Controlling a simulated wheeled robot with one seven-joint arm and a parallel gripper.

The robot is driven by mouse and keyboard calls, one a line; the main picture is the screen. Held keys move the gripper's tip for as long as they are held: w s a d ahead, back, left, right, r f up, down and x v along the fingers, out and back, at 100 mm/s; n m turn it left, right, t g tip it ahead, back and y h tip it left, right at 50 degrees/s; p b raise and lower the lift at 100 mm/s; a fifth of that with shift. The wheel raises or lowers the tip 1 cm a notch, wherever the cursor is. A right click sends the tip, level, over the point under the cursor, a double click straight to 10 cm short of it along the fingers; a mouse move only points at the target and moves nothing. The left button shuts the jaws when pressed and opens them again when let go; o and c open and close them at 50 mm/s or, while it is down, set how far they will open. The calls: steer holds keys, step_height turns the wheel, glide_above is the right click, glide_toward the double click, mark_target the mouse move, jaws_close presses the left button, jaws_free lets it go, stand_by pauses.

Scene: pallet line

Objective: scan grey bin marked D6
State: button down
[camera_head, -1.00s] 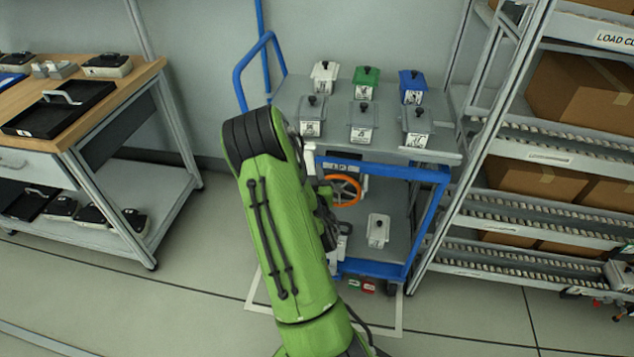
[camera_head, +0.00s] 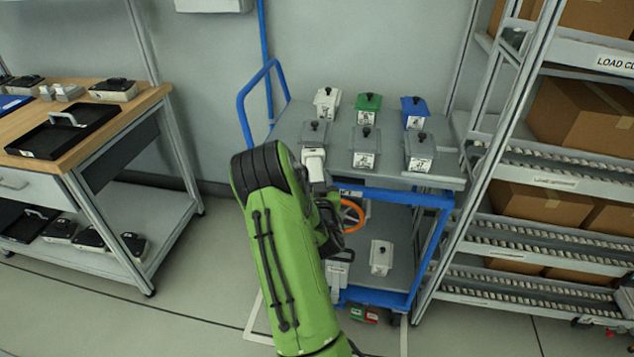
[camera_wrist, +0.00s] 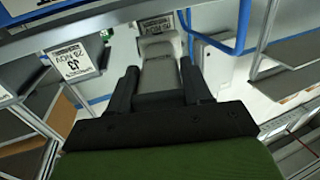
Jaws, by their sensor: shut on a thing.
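Three grey bins with dark-knobbed lids stand in the front row on the cart's top shelf: left (camera_head: 314,131), middle (camera_head: 365,146) and right (camera_head: 421,150). Their front labels are too small to read, so I cannot tell which is D6. My gripper (camera_wrist: 158,82) is shut on a grey device with a paler head (camera_wrist: 158,46), apparently a hand scanner. In the head view a pale piece, likely its head (camera_head: 315,166), shows just in front of the left grey bin and hides its front. My arm hides most of the gripper there.
White (camera_head: 326,102), green (camera_head: 368,106) and blue (camera_head: 414,111) bins stand in the back row. The blue cart (camera_head: 425,202) has an orange ring (camera_head: 353,216) below its top and a white bin (camera_head: 381,258) lower down. A roller rack (camera_head: 550,175) stands right, a workbench (camera_head: 140,97) left.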

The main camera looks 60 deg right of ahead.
steer(key=shift+w+d+p, duration=0.3)
steer(key=shift+w+d, duration=0.05)
steer(key=shift+d, duration=0.05)
stand_by(1.1)
stand_by(0.4)
steer(key=b+v, duration=0.3)
steer(key=v, duration=0.5)
steer(key=shift+w+a, duration=0.1)
stand_by(0.5)
